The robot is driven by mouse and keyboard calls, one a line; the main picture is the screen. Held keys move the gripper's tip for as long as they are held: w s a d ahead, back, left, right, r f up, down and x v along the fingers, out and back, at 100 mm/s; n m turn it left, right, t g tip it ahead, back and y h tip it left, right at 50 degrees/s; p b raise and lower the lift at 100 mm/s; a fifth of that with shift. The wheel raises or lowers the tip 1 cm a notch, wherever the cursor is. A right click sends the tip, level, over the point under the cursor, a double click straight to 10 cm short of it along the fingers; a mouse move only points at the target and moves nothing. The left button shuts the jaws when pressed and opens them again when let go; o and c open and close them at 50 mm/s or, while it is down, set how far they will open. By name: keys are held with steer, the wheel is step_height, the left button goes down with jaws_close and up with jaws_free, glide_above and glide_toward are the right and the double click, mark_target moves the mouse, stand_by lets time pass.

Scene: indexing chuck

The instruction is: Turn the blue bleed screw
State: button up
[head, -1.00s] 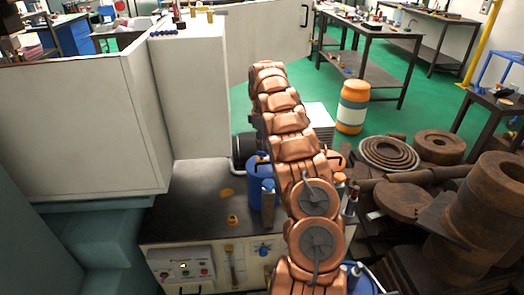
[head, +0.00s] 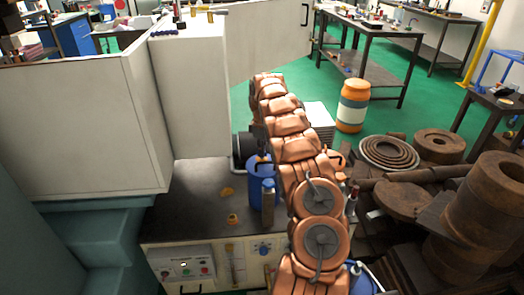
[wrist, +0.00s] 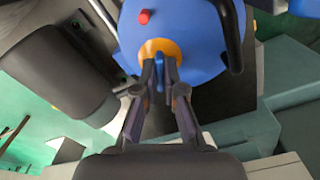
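The blue bleed screw (wrist: 159,73) is a small blue piece in front of an orange-yellow ring (wrist: 174,47) on a large rounded blue body (wrist: 195,30) in the wrist view. My gripper (wrist: 160,76) has its two dark fingers drawn close together, one on each side of the screw, and appears shut on it. Part of the screw is hidden by the fingers. In the head view my copper-coloured arm stands in front of the workplace, and the gripper and screw cannot be made out.
A red knob (wrist: 144,17) and a dark curved handle (wrist: 232,40) are on the blue body near the fingers. A dark cylinder (wrist: 60,75) stands at left. In the head view a dark-topped bench (head: 190,205) holds a blue container (head: 257,185); rusty parts (head: 410,200) lie at right.

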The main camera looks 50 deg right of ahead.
steer(key=shift+m, duration=0.3)
jaws_close()
steer(key=shift+w+m+b, duration=0.1)
steer(key=shift+m+b, duration=0.45)
steer(key=shift+m, duration=0.65)
steer(key=m, duration=0.3)
steer(key=shift+m+b, duration=0.3)
steer(key=m, duration=0.4)
steer(key=m+b, duration=0.1)
steer(key=m, duration=0.3)
steer(key=shift+m, duration=0.3)
steer(key=o, duration=0.6)
jaws_free()
